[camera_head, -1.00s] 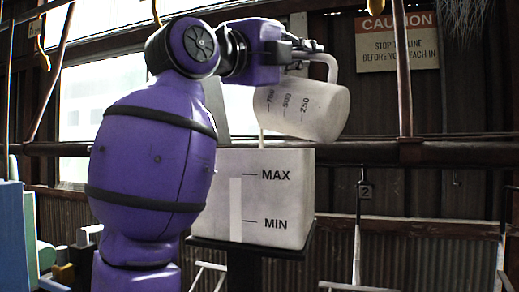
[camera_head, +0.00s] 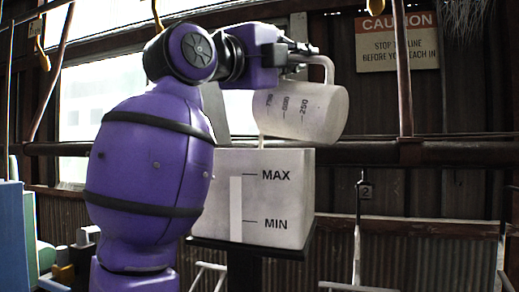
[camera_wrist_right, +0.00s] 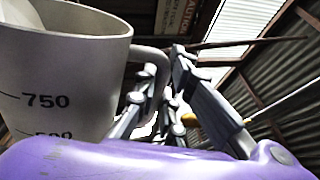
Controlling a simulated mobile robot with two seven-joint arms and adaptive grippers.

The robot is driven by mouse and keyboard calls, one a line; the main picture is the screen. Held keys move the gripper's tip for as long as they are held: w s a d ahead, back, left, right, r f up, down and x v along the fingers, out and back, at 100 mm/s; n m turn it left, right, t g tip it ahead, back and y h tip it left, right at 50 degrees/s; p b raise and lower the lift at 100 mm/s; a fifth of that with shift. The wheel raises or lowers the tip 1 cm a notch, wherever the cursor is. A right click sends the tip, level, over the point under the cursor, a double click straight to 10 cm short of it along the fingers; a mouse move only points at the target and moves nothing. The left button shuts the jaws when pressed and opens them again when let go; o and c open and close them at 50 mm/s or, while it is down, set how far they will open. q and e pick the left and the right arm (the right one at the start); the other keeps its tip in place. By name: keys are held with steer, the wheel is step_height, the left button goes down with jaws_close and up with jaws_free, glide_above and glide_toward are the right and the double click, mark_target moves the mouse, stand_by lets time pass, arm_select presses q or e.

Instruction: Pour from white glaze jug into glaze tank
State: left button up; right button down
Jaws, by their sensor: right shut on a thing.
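The white glaze jug (camera_head: 300,112) is tipped far over, mouth to the left, above the glaze tank (camera_head: 290,200). Its side carries 250, 500 and 750 marks. A thin pale stream (camera_head: 261,142) runs from its mouth down to the tank's top. The tank is a pale box with MAX and MIN lines; its light gauge strip (camera_head: 236,208) reaches about the MAX line. My right gripper (camera_head: 300,60) is shut on the jug's handle (camera_head: 328,70). In the right wrist view the jug (camera_wrist_right: 60,75) shows pale contents near its rim. My left gripper is out of view.
The tank stands on a dark stand (camera_head: 250,249). A rail (camera_head: 420,152) runs behind it, with a caution sign (camera_head: 397,42) on the wall. Hangers (camera_head: 357,245) hang at the right. Blue objects (camera_head: 12,235) stand at the lower left.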

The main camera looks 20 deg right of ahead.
steer(key=shift+w+a+f+n, duration=0.2)
steer(key=shift+w+a+n, duration=0.1)
steer(key=shift+n, duration=0.3)
stand_by(1.1)
steer(key=shift+w+a+f+t, duration=0.1)
steer(key=shift+w+t, duration=0.05)
steer(key=shift+t, duration=0.15)
stand_by(0.4)
steer(key=s+d+m, duration=0.1)
steer(key=m, duration=0.1)
steer(key=s+d+r+m+g, duration=0.1)
steer(key=s+m, duration=0.1)
steer(key=s+d+r+m+g, duration=0.1)
steer(key=m, duration=0.1)
steer(key=shift+s+r+h, duration=0.2)
steer(key=shift+h, duration=0.1)
steer(key=shift+w, duration=0.1)
steer(key=m, duration=0.2)
steer(key=s+d+m+g, duration=0.1)
steer(key=m, duration=0.1)
steer(key=s+f+m+g, duration=0.1)
steer(key=shift+s+d+f+m, duration=0.15)
steer(key=shift+d+m, duration=0.1)
steer(key=shift+m, duration=0.15)
